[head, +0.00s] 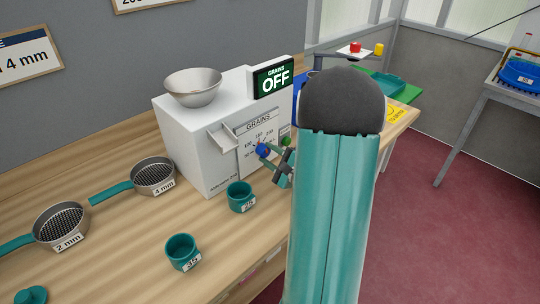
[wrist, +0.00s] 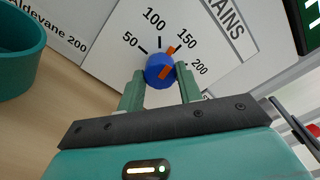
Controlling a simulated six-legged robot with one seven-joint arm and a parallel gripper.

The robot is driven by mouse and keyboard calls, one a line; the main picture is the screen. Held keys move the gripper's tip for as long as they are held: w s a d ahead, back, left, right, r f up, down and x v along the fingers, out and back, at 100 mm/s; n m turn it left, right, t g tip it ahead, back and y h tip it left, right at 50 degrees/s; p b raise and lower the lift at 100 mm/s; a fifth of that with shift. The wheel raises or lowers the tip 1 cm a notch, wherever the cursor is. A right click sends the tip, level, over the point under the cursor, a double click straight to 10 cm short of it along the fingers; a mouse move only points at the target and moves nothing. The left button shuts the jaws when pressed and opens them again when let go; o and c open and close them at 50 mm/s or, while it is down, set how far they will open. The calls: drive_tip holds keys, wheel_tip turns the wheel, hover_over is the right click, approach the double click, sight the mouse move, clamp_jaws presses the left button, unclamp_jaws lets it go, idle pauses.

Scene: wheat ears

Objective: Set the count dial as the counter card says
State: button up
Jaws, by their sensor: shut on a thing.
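The count dial is a blue knob (wrist: 156,62) with an orange pointer, on the white front of the grain counter (head: 184,147). Its scale reads 50, 100, 150 and 200. In the wrist view the pointer aims up and right, between the 100 and 150 marks and nearer 150. My gripper (wrist: 161,77) is shut on the knob, one finger on each side; it also shows in the head view (head: 276,162).
A metal bowl (head: 193,91) sits on the counter. Two teal cups (head: 240,197) (head: 182,252) stand close in front. Two sieves (head: 153,177) (head: 61,226) lie on the bench at left. My arm hides part of the bench at right.

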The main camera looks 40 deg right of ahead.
drive_tip(key=m, duration=0.5)
drive_tip(key=shift+m, duration=0.3)
drive_tip(key=m, duration=0.5)
drive_tip(key=shift+d, duration=0.1)
drive_tip(key=shift+m, duration=0.4)
drive_tip(key=o, duration=1)
drive_tip(key=s, duration=1.3)
drive_tip(key=shift+s+d, duration=0.15)
drive_tip(key=shift+s, duration=0.25)
